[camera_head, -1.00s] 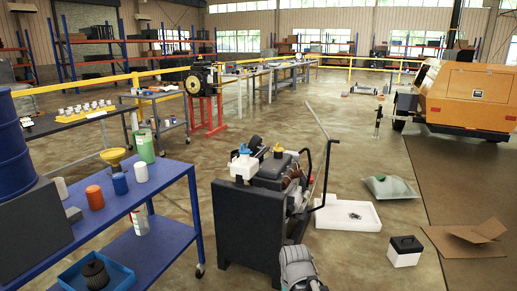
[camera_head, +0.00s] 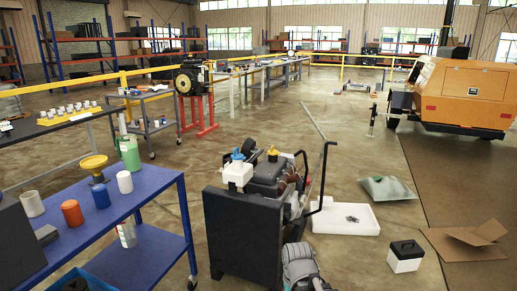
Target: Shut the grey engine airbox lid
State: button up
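A wheeled engine cart (camera_head: 243,238) with a tall dark front panel stands in the middle of the floor. On top are a white tank (camera_head: 238,174) with a blue cap and, just behind it, a dark grey box (camera_head: 268,172) that may be the airbox. A yellow cap (camera_head: 273,153) shows at its far edge. The lid cannot be told apart from the box at this size, so I cannot tell whether it is open or shut. My gripper's fingers cannot be made out in the head view.
A white tray (camera_head: 345,219), a grey-green bag (camera_head: 388,189), a black-lidded white box (camera_head: 405,257) and flattened cardboard (camera_head: 465,240) lie right of the cart. An orange machine (camera_head: 465,95) stands behind.

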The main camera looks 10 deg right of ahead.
aim_at(252, 150)
jog(key=i, duration=1.35)
jog(key=u, duration=1)
jog(key=k, duration=1.05)
